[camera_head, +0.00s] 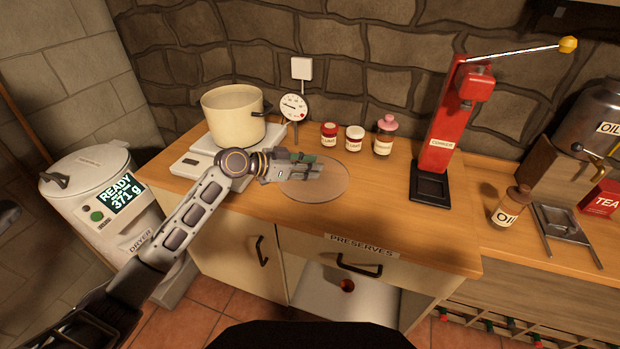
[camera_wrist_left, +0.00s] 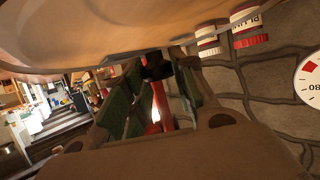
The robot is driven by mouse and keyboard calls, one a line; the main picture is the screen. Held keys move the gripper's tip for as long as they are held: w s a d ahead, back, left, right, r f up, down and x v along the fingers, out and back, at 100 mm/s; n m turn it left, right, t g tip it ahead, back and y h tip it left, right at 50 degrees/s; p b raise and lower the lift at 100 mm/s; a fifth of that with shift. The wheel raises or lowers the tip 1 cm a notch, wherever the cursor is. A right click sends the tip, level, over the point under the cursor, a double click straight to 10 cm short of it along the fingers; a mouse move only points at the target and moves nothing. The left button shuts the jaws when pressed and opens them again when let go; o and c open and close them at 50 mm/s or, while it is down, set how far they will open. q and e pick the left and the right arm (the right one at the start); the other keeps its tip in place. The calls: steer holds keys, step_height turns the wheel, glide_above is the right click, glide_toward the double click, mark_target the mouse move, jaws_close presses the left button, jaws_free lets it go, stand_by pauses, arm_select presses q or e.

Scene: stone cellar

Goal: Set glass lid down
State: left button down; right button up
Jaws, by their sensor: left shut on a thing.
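The glass lid (camera_head: 325,190) is a clear, faintly tinted disc at the middle left of the wooden counter (camera_head: 395,225) in the head view. My left gripper (camera_head: 310,168) lies over its far left part, fingers pointing right, shut on the lid. In the left wrist view a dark knob (camera_wrist_left: 157,69) sits between the green-padded fingers (camera_wrist_left: 150,95), and a broad pale brown surface with a curved edge fills the top. I cannot tell whether the lid touches the counter or hangs just above it. My right gripper is not in view.
A dial gauge (camera_head: 293,107) and several jars (camera_head: 355,138) stand behind the lid. A red corker (camera_head: 440,130) is to the right. The counter between lid and corker is clear.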

arm_select(q)
steer(key=shift+f, duration=0.15)
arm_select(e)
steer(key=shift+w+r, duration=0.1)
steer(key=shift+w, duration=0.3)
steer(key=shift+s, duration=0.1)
arm_select(q)
steer(key=shift+f, duration=0.5)
step_height(320, 180, down, 2)
steer(key=shift+f, duration=0.5)
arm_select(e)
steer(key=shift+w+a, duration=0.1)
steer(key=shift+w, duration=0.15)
